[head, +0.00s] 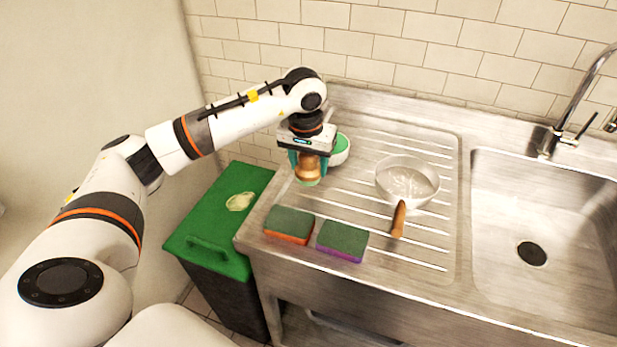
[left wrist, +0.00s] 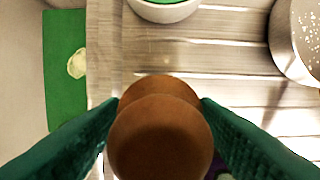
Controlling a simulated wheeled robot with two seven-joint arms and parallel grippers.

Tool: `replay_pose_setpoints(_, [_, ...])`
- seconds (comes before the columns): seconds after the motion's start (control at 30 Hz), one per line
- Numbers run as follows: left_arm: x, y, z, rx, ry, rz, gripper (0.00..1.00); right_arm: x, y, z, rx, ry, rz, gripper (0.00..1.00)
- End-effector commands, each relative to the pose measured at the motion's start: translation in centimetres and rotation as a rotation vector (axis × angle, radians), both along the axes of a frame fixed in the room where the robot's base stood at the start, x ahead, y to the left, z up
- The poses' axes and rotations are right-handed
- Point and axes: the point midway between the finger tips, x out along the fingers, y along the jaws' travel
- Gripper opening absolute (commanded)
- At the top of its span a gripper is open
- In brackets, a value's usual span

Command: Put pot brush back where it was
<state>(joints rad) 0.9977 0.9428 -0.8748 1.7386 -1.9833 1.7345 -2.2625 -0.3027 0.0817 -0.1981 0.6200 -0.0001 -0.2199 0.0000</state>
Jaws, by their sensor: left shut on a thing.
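The pot brush (head: 308,168) has a rounded brown wooden knob; its lower end looks pale green in the head view. My left gripper (head: 307,160) points down at the left end of the steel drainboard and is shut on the brush. In the left wrist view the wooden knob (left wrist: 160,135) sits between the two green fingers and hides what is under it. I cannot tell if the brush touches the drainboard. A white bowl with green inside (head: 341,149) stands just behind the gripper, partly hidden by it. My right gripper is not in view.
Two sponges, one orange-based (head: 289,225) and one purple-based (head: 342,241), lie at the drainboard's front edge. A strainer or pan with a wooden handle (head: 398,219) lies right of them. A green-lidded bin (head: 215,225) stands left. The sink (head: 560,215) is at right.

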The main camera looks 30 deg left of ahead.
Motion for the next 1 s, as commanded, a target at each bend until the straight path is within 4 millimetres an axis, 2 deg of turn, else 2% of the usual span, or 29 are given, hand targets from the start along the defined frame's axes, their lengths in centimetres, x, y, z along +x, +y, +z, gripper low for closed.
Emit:
replay_pose_setpoints(0.17, [0.0,-0.1,-1.4,0.0,0.002,-0.001,0.34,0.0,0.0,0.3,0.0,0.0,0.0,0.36])
replay_pose_setpoints(0.4, [-0.1,-0.1,-4.3,-0.001,0.001,-0.001,0.34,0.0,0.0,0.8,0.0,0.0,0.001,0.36])
replay_pose_setpoints(0.73, [0.0,-0.1,-4.8,-0.001,-0.001,-0.001,0.34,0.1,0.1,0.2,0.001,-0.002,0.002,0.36])
replay_pose_setpoints(0.77, [0.0,-0.1,-4.7,-0.001,-0.001,-0.001,0.58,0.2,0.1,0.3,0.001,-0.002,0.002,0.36])
replay_pose_setpoints(0.8, [0.0,-0.1,-4.6,-0.001,-0.001,-0.001,0.65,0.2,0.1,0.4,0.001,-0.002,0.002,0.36])
replay_pose_setpoints(0.9, [0.0,-0.1,-4.6,-0.001,-0.001,-0.001,0.77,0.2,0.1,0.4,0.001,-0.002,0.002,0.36])
replay_pose_setpoints(1.0, [0.0,-0.1,-4.6,-0.001,-0.001,-0.001,0.77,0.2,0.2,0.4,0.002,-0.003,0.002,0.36])
